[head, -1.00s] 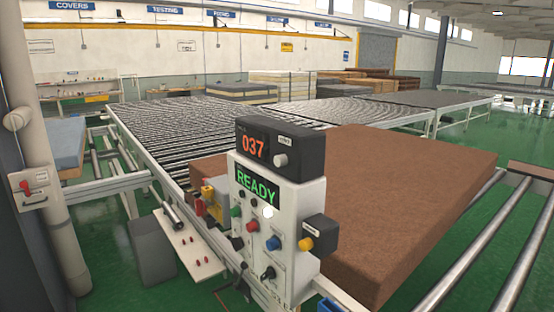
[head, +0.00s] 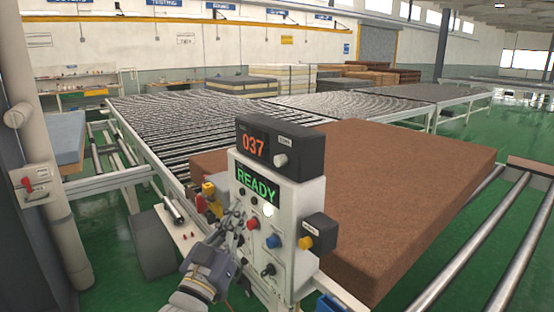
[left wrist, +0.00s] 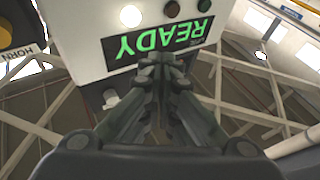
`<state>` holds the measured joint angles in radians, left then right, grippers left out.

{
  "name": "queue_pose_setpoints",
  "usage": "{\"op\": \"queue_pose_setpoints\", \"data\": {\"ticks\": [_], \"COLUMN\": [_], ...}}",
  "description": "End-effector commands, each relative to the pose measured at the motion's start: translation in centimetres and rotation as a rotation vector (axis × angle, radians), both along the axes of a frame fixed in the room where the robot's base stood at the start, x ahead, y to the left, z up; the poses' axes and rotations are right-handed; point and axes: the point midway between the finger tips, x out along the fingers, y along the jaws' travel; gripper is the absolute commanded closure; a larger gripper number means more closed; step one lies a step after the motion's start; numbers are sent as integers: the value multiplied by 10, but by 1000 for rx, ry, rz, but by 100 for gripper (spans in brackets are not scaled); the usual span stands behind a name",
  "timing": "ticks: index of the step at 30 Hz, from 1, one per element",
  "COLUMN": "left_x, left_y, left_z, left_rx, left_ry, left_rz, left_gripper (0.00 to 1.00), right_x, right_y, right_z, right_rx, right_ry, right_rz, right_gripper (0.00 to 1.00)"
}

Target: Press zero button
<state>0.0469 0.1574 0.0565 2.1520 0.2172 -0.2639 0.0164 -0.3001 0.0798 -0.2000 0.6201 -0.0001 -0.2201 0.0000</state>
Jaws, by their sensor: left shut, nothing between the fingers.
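A white control panel (head: 290,235) stands in the middle of the head view. On top is a dark box with an orange "037" readout (head: 254,146) and a pale round knob (head: 281,160) under a small label too small to read. Below is a green "READY" display (head: 257,186), upside down in the left wrist view (left wrist: 155,42). A lit white button (head: 268,210) also shows in the left wrist view (left wrist: 131,15). My left gripper (head: 238,213) is shut and empty in front of the panel's left side, hiding some controls. Its fingertips (left wrist: 165,60) overlap the display. My right gripper is out of view.
A yellow knob (head: 305,243) on a dark side box is marked HORN in the left wrist view (left wrist: 6,36). A big brown mattress (head: 410,195) lies behind the panel. A roller conveyor (head: 165,120) extends behind left.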

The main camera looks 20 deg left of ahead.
Motion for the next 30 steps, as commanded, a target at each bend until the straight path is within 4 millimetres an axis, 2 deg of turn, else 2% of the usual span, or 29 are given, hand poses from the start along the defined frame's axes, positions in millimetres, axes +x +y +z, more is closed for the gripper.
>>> {"op": "queue_pose_setpoints", "data": {"ticks": [1,3,6,10,15,26,30], "left_x": [-9,-22,-40,-56,-66,-66,-60], "left_y": [0,-1,-3,-4,-5,-5,-9], "left_z": [25,52,84,110,124,124,124], "left_rx": [0,0,1,1,3,3,0], "left_ry": [-46,-102,-168,-226,-258,-259,-259], "left_rz": [-2,-6,-13,-17,-19,-20,-21], "left_gripper": [100,100,100,100,100,100,100], "right_x": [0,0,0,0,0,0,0], "right_y": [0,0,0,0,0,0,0], "right_z": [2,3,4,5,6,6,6], "right_rx": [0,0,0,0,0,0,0], "right_ry": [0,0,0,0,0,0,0], "right_rz": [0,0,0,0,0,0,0], "right_gripper": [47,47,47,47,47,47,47]}}
